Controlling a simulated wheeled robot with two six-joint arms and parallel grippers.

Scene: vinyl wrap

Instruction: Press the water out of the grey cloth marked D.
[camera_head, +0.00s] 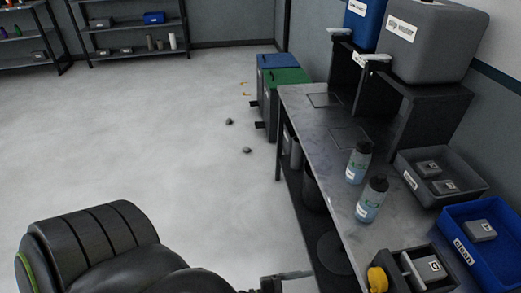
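A folded grey cloth (432,267) with a white letter tag lies in a dark box (398,259) at the bottom right of the bench; the letter is too small to read surely. A yellow knob (377,280) and a grey bar (412,270) are at this box. Two similar tagged grey cloths (428,167) (443,187) lie in a grey bin (467,180), and another (480,230) lies in a blue bin (455,217). My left gripper (287,276) shows only partly at the bottom edge, left of the bench; its fingers are unclear. My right gripper is out of view.
Two spray bottles (358,162) (371,199) stand on the bench (325,130). Blue and grey tanks (432,40) stand on a raised stand behind. Blue- and green-lidded bins (283,76) stand beyond. Two small dark lumps (247,150) lie on the open floor.

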